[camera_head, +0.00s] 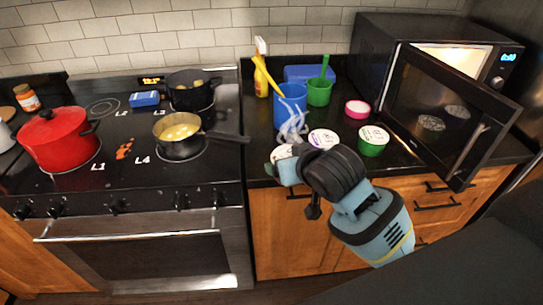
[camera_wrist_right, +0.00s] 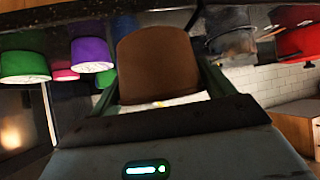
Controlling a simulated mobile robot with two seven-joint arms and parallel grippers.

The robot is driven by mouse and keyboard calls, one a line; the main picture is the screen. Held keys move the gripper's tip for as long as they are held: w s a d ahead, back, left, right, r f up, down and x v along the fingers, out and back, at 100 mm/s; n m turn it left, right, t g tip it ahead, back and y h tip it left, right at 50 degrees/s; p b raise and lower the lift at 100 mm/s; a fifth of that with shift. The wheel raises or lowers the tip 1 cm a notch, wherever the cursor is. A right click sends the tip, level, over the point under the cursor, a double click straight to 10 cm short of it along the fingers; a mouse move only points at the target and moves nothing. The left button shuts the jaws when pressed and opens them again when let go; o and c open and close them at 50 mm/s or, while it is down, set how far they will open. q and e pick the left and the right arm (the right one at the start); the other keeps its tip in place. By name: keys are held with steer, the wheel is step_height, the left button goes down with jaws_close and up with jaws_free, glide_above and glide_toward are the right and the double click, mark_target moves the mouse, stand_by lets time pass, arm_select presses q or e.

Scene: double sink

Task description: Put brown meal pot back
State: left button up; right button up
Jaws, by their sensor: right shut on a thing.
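The brown meal pot (camera_wrist_right: 158,62) sits between the fingers of my right gripper (camera_wrist_right: 160,95) in the right wrist view, which shows the scene upside down. Its pale lid shows close to the palm. In the head view my right gripper (camera_head: 287,172) is at the counter's front edge, shut on the pot. Only the pale lid of the pot (camera_head: 280,153) shows there; the arm hides most of its body. I cannot tell whether its base touches the counter. My left gripper is not in view.
A purple meal pot (camera_head: 323,139) and a green meal pot (camera_head: 373,141) stand to the right. A blue cup (camera_head: 291,100) with clear tubing, a green cup (camera_head: 319,92) and a pink tub (camera_head: 357,109) are behind. The open microwave door (camera_head: 450,115) juts out; the stove (camera_head: 120,185) is left.

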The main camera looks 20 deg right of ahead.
steer(key=shift+w+d+f+n+y, duration=0.1)
steer(key=shift+w+f+n+y, duration=0.2)
steer(key=shift+n+y, duration=0.3)
steer(key=d+f+n+y, duration=0.1)
steer(key=n, duration=0.1)
steer(key=w+d+f+n+g+y, duration=0.1)
steer(key=y, duration=0.1)
steer(key=shift+d+f+n, duration=0.25)
steer(key=shift+f+n, duration=0.05)
steer(key=shift+n, duration=0.1)
steer(key=shift+n+g+y, duration=0.3)
steer(key=shift+n+y, duration=0.2)
steer(key=d, duration=0.5)
steer(key=shift+s+d, duration=0.25)
steer(key=shift+d, duration=0.1)
